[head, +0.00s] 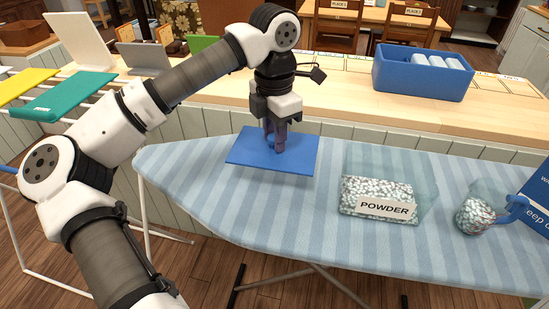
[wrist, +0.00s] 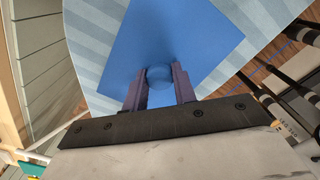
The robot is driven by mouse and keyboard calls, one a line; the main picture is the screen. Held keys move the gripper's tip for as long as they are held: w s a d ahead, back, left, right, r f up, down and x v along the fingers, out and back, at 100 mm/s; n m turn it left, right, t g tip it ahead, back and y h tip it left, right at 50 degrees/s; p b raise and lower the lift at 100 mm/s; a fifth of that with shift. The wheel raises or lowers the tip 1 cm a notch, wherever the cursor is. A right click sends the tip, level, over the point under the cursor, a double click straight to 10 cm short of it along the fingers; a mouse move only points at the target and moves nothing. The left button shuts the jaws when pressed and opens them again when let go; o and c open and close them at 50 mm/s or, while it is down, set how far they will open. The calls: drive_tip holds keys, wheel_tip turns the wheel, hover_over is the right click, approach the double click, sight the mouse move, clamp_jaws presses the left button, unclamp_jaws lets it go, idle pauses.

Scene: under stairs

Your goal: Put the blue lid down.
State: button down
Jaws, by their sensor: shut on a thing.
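The blue lid (head: 290,157) is a flat rectangular panel with a round knob in its middle. It is over the left part of the striped ironing board (head: 225,205); I cannot tell whether it touches the cloth. My gripper (head: 273,145) points down and is shut on the lid's knob. In the wrist view the blue lid (wrist: 165,30) spreads out beyond the fingers, and the knob (wrist: 159,75) shows between the fingertips of my gripper (wrist: 158,85).
Farther right are a scoop (head: 475,213) with powder and a blue box (head: 535,195). A blue bin (head: 423,72) stands on the wooden counter behind. The board's front middle is clear.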

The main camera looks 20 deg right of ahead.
drive_tip(key=shift+f+p, duration=0.35)
drive_tip(key=shift+f, duration=3.15)
drive_tip(key=shift+f, duration=0.15)
drive_tip(key=c, duration=1.1)
unclamp_jaws()
wheel_tip(320, 180, up, 12)
drive_tip(key=shift+r+b, duration=0.15)
drive_tip(key=shift+b, duration=0.4)
